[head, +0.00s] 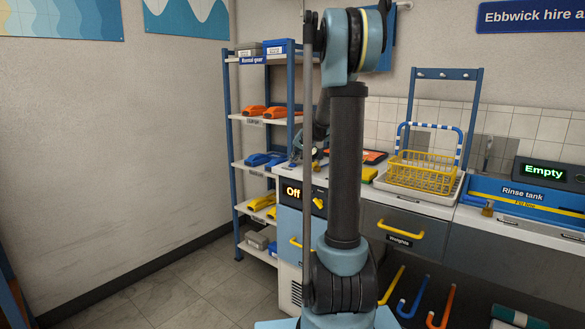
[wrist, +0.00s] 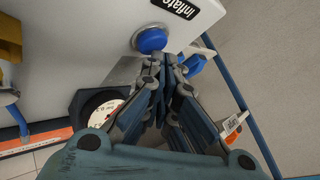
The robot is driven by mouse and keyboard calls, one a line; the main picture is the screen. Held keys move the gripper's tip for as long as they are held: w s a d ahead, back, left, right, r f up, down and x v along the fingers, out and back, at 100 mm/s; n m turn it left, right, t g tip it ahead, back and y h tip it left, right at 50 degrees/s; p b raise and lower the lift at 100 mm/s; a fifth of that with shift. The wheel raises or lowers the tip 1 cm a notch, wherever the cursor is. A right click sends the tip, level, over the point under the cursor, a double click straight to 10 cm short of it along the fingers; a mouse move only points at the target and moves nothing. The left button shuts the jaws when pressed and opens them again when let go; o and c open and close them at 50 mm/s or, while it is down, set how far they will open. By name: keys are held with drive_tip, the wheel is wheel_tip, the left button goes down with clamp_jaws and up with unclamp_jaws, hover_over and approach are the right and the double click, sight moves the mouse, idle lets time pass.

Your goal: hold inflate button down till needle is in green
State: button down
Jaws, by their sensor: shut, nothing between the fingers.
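The inflate button is a round blue button (wrist: 151,40) on a pale panel, with a black "Inflate" label (wrist: 174,8) beside it in the wrist view. My gripper (wrist: 166,60) is shut and empty. Its fingertips are just below the button in the picture; I cannot tell whether they touch it. A round gauge with a black rim and white dial (wrist: 104,112) is partly hidden behind my gripper. Its needle and green zone cannot be made out. In the head view my arm hides the button and gauge.
In the head view an "Off" display (head: 293,191) is on the bench front. A blue shelf rack (head: 231,115) stands left. A yellow basket (head: 425,170) and a rinse tank (head: 525,195) reading "Empty" are right. Floor at left is clear.

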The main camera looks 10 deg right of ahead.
drive_tip(key=shift+f, duration=0.55)
idle(0.6)
drive_tip(key=shift+r, duration=0.1)
idle(2.2)
drive_tip(key=shift+r, duration=0.85)
drive_tip(key=shift+r, duration=2.55)
drive_tip(key=shift+s, duration=0.1)
